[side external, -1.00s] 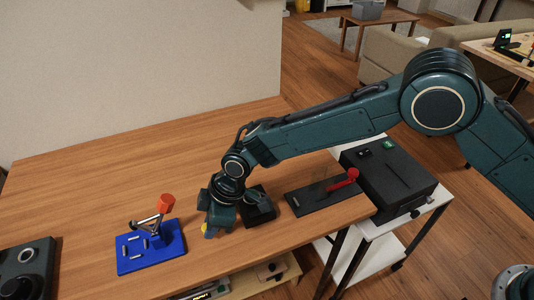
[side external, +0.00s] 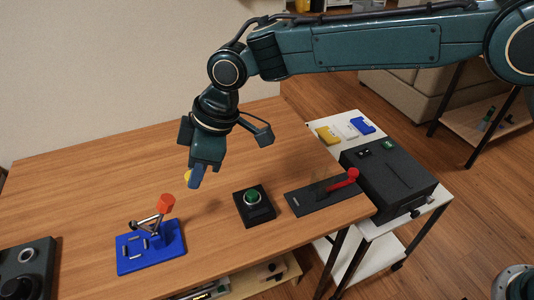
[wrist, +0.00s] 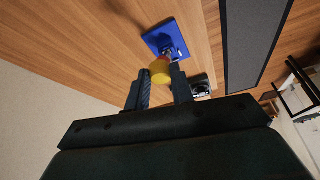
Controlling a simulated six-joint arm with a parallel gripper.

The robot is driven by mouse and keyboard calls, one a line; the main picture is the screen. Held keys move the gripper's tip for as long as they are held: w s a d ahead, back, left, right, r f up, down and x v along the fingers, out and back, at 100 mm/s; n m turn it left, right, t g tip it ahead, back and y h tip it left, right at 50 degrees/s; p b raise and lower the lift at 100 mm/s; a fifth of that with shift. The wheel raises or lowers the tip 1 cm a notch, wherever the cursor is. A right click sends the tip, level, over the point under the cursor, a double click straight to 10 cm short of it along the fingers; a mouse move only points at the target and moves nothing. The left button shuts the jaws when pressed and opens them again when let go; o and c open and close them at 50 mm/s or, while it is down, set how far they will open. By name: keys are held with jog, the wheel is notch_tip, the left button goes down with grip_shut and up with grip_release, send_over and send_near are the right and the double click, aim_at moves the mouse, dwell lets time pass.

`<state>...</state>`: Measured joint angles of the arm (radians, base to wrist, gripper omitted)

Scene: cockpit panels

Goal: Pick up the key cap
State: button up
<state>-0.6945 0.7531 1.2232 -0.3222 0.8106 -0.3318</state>
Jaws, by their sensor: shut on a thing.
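The yellow key cap (side external: 188,176) is held at the tips of my gripper (side external: 194,177), well above the wooden table. In the wrist view the yellow key cap (wrist: 159,71) sits between the two dark fingers of my gripper (wrist: 160,76), which are shut on it. In the side view only a small part of the cap shows, with the fingers hiding the rest.
A blue base (side external: 150,250) with an orange-red lever head (side external: 166,202) stands below and left of the gripper. A black box with a green button (side external: 252,197) and a red-handled lever panel (side external: 320,193) are to the right. The table (side external: 90,190) behind is clear.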

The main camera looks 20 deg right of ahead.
jog(key=shift+r, duration=0.4)
dwell(0.3)
jog(key=d+f, duration=0.2)
jog(key=d, duration=1.2)
jog(key=d+f, duration=0.2)
jog(key=d, duration=1.3)
jog(key=shift+d, duration=0.2)
jog(key=shift+w+f, duration=0.1)
jog(key=shift+f, duration=0.05)
notch_tip(320, 180, down, 6)
jog(key=shift+f, duration=0.15)
jog(key=shift+f, duration=0.2)
dwell(0.5)
